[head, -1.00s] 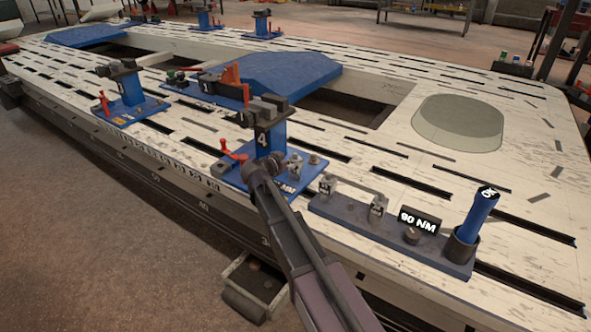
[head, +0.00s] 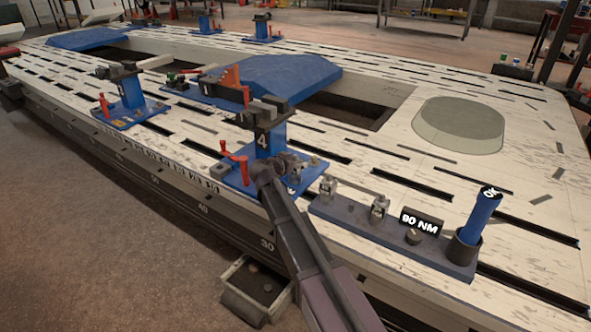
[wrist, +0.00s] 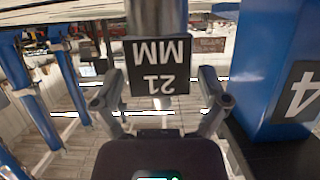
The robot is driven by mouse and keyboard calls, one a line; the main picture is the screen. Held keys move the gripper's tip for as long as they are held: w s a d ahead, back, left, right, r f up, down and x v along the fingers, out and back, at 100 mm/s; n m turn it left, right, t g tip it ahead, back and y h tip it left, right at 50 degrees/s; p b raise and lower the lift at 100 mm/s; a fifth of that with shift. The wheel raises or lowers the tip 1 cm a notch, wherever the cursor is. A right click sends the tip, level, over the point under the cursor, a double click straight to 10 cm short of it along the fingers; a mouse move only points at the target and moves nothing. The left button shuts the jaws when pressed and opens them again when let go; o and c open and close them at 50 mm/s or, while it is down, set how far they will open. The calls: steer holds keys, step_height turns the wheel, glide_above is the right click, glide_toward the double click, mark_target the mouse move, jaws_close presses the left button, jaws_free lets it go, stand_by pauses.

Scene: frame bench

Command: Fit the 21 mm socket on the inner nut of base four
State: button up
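Base four is a blue plate (head: 236,181) with an upright post marked 4 (head: 263,142), a dark clamp on top and a red lever (head: 236,158) at its left. My gripper (head: 285,166) is low beside the post, on its right. The blue post (wrist: 262,65) stands close on the right there. The inner nut and the socket's lower end are hidden; I cannot tell whether they touch.
A dark rack (head: 345,215) right of base four carries metal sockets (head: 327,188), a 90 NM sign (head: 420,221) and a blue tool marked OK (head: 481,217) in a cup. Another blue base (head: 130,108) stands farther left. The slotted white bench frame (head: 380,155) has openings.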

jaws_close()
steer(key=shift+r, duration=0.1)
step_height(320, 180, up, 10)
steer(key=p, duration=1)
stand_by(0.8)
step_height(320, 180, up, 5)
steer(key=p, duration=0.5)
steer(key=shift+s, duration=0.1)
stand_by(0.3)
